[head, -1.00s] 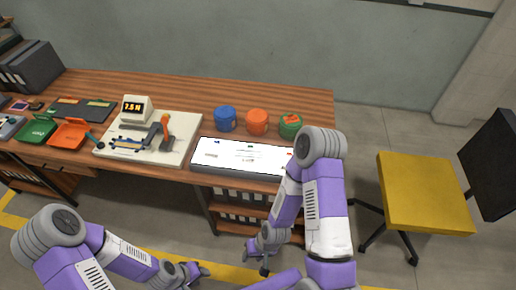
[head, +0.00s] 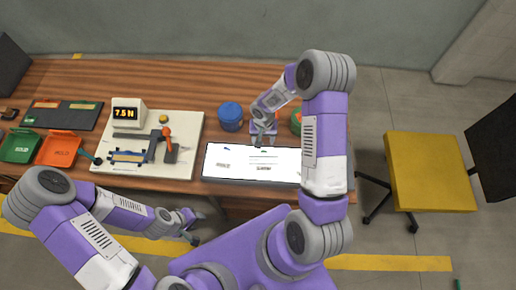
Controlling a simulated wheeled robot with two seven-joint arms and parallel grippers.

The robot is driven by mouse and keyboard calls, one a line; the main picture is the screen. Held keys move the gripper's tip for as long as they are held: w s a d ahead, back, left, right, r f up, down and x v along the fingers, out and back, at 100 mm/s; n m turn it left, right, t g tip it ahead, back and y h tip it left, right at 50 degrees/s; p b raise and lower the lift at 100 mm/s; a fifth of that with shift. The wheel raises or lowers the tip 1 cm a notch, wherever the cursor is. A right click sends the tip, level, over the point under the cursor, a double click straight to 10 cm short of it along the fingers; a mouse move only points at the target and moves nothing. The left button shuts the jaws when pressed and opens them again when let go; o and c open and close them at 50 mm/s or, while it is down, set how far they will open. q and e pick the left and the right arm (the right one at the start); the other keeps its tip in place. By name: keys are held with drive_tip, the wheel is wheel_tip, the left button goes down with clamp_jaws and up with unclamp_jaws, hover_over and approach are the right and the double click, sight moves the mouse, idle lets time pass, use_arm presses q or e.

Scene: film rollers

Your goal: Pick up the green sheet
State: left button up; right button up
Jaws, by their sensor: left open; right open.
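A small green piece (head: 264,152), too small to make out well, shows near the back edge of the lit white panel (head: 235,174); I cannot tell whether it is the green sheet. My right gripper (head: 263,143) points down just behind and above it, open with nothing seen in it. My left gripper (head: 191,230) is open and empty in front of the table, left of the panel. My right arm covers the panel's right end.
A blue canister (head: 230,117) stands behind the panel; a green canister (head: 296,121) is partly hidden by my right arm. A test stand (head: 182,125), an orange bin (head: 58,150) and a green bin (head: 20,147) lie left. A yellow chair (head: 430,170) stands right.

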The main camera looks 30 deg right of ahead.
sight(264, 150)
drive_tip(key=shift+s+f, duration=0.7)
drive_tip(key=shift+s, duration=0.35)
drive_tip(key=f, duration=0.2)
drive_tip(key=w+f, duration=0.1)
drive_tip(key=f, duration=0.1)
drive_tip(key=shift+a, duration=0.1)
drive_tip(key=shift+s+f, duration=0.2)
drive_tip(key=shift+f, duration=0.25)
clamp_jaws()
